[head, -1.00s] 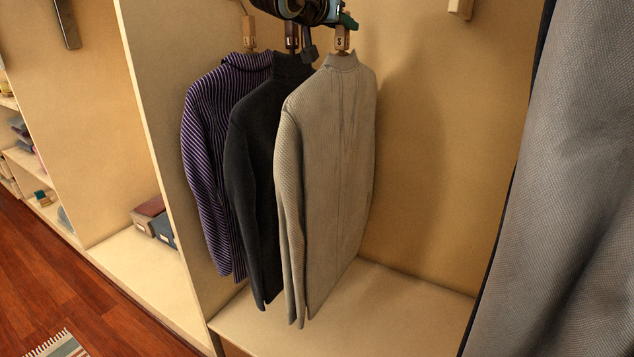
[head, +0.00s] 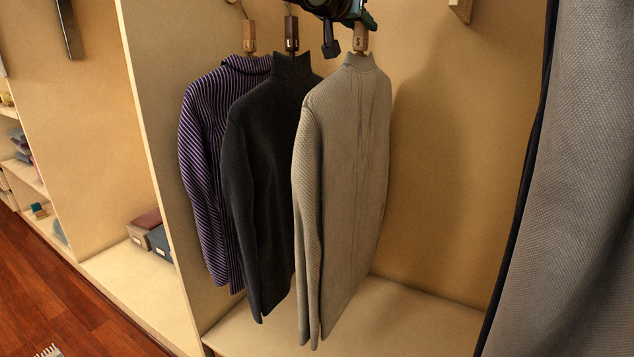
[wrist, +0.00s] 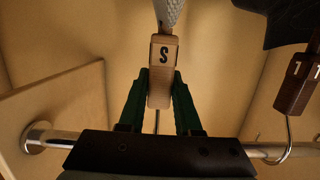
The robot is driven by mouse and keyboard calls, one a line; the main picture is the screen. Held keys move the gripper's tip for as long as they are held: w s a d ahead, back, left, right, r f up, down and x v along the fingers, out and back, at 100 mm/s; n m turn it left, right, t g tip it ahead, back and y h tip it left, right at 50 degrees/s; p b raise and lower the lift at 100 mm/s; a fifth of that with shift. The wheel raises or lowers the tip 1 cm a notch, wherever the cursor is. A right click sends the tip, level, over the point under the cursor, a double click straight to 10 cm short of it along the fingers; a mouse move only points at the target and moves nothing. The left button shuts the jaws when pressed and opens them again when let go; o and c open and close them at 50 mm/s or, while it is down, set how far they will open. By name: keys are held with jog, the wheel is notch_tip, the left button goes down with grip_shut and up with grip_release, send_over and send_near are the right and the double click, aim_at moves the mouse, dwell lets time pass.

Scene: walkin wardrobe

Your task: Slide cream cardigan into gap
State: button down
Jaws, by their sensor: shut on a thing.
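The cream cardigan (head: 345,170) hangs upright in the open bay, rightmost of the three garments there. Its wooden hanger block marked S (head: 360,38) is in my gripper (head: 364,22), at the top of the head view. In the wrist view my green fingers (wrist: 160,88) are shut on the S block (wrist: 163,56), with a bit of pale cloth (wrist: 168,12) beyond it.
The rail (wrist: 50,139) crosses the wrist view, with another hanger block (wrist: 298,82) hooked on it at right. A large grey garment (head: 580,170) fills the right foreground. The bay wall and floor (head: 420,310) right of the cardigan are clear.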

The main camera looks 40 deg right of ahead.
jog(key=shift+s+r, duration=0.1)
jog(key=shift+r, duration=0.05)
jog(key=c, duration=0.9)
grip_release()
jog(key=o, duration=0.4)
jog(key=shift+f, duration=0.2)
jog(key=p+v, duration=0.2)
jog(key=v, duration=0.7)
jog(key=shift+a+r, duration=0.3)
jog(key=shift+a, duration=0.05)
jog(key=shift+s+a+f, duration=0.1)
jog(key=shift+s+a, duration=0.15)
jog(key=shift+a, duration=0.3)
